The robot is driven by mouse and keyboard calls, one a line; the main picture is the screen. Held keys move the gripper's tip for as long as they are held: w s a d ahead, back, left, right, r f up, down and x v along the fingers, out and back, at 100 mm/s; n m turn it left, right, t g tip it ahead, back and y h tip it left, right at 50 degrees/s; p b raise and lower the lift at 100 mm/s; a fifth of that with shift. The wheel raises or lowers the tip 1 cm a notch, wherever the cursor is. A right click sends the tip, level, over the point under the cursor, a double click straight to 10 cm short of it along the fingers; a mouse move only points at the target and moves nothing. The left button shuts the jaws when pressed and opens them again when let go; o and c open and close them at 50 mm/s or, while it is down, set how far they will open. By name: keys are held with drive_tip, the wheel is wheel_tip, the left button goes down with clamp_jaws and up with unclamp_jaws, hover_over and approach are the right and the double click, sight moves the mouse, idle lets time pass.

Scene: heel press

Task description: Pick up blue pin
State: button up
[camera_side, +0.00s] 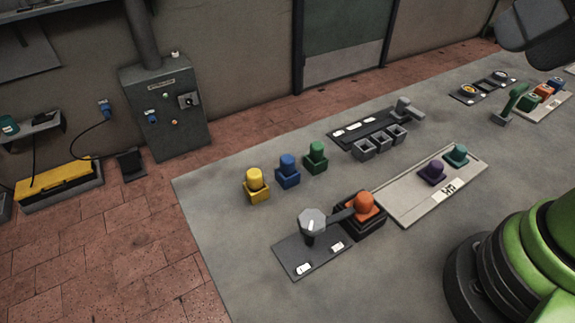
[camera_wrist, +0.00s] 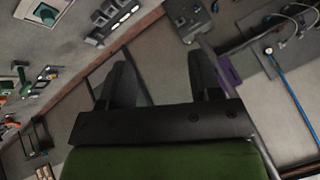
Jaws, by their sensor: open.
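The blue pin (camera_side: 288,162) stands upright in a blue square base on the grey table in the side view. It is between a yellow pin (camera_side: 255,179) and a green pin (camera_side: 316,151). My gripper (camera_wrist: 161,72) shows in the wrist view with its two dark fingers apart and nothing between them. The blue pin cannot be made out in the wrist view. In the side view my gripper's fingers are not visible, so it is not shown near the blue pin.
An orange pin (camera_side: 363,203) sits in a dark holder beside the grey press (camera_side: 312,222). A pale tray (camera_side: 405,209) carries a purple and a teal pin. A dark plate with grey open boxes (camera_side: 364,149) lies behind. The table left of the yellow pin is clear.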

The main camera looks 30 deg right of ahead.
drive_tip(key=w+a+f+n+g, duration=0.2)
drive_tip(key=w+a+n+g, duration=0.1)
drive_tip(key=w+n, duration=0.6)
drive_tip(key=w+a+f+n+g, duration=0.2)
drive_tip(key=w+a+n, duration=0.1)
drive_tip(key=w+n, duration=0.5)
drive_tip(key=w+a+f+n+g, duration=0.1)
drive_tip(key=w+f+n, duration=0.1)
drive_tip(key=f+n, duration=0.1)
drive_tip(key=w+a+f+n+g, duration=0.1)
drive_tip(key=w+a+f+n, duration=0.1)
drive_tip(key=f+n, duration=0.2)
drive_tip(key=w+a+f+n, duration=0.2)
drive_tip(key=f+n, duration=0.2)
drive_tip(key=f, duration=0.2)
drive_tip(key=shift+w+f+g+h, duration=0.2)
drive_tip(key=shift+f+g+h, duration=0.15)
drive_tip(key=shift+g+h, duration=0.05)
hover_over(288, 158)
drive_tip(key=shift+n, duration=0.4)
drive_tip(key=f, duration=0.4)
drive_tip(key=shift+w+d+f, duration=0.15)
drive_tip(key=shift+w+f, duration=0.1)
drive_tip(key=shift+s+a+f, duration=0.1)
drive_tip(key=shift+f, duration=1.4)
drive_tip(key=shift+s+a+f, duration=0.1)
drive_tip(key=shift+f, duration=1.35)
drive_tip(key=c, duration=1)
